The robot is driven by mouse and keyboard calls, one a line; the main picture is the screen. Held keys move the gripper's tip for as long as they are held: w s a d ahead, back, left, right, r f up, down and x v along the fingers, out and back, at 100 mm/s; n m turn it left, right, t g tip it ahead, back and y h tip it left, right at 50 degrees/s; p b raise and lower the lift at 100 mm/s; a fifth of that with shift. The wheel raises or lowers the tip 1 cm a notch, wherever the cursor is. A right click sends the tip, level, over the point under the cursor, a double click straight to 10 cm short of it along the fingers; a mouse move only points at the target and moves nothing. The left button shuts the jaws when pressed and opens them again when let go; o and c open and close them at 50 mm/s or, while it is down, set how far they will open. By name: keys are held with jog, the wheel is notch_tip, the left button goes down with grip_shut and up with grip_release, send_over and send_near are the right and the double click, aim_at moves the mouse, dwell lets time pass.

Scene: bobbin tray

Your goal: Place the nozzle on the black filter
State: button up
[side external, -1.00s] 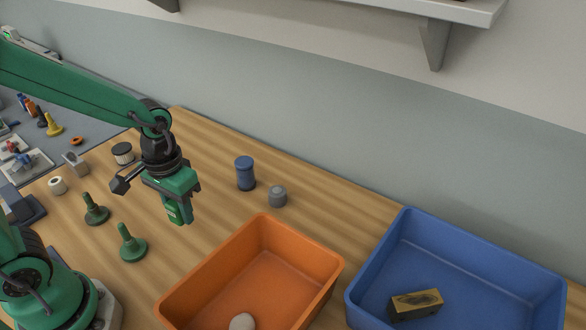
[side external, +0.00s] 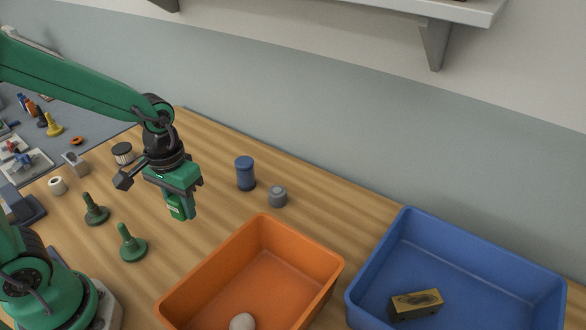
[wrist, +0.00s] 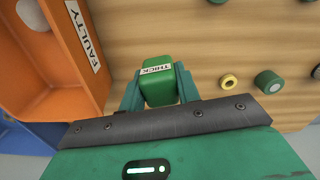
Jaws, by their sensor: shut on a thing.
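My gripper (side external: 178,206) is shut on a green block (wrist: 158,80) with a label reading "THICK". A dark-topped, pale-sided round thing (side external: 122,153) stands at the back left of the table and looks like the black filter. It is apart from my gripper. I cannot tell which thing is the nozzle.
An orange bin (side external: 325,262) labelled "FAULTY" holds a pale stone. A blue bin (side external: 545,280) holds a dark and gold block. A blue spool (side external: 245,173), a grey cylinder (side external: 278,196) and two green pegs (side external: 130,245) stand around.

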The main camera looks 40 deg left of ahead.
jog(key=w+a+r+n, duration=0.1)
jog(key=w+a+n, duration=0.3)
jog(key=a, duration=0.6)
jog(key=w+a+r+n, duration=0.2)
jog(key=w+a+n, duration=0.2)
jog(key=a, duration=0.7)
jog(key=w+a+r+n, duration=0.2)
jog(key=w+a+n, duration=0.2)
jog(key=a+n, duration=0.4)
jog(key=shift+a, duration=1.2)
jog(key=shift+s+a+f, duration=0.1)
send_over(121, 147)
notch_tip(121, 147, down, 7)
jog(key=shift+r, duration=0.1)
jog(key=shift+f, duration=2.05)
jog(key=shift+f, duration=0.1)
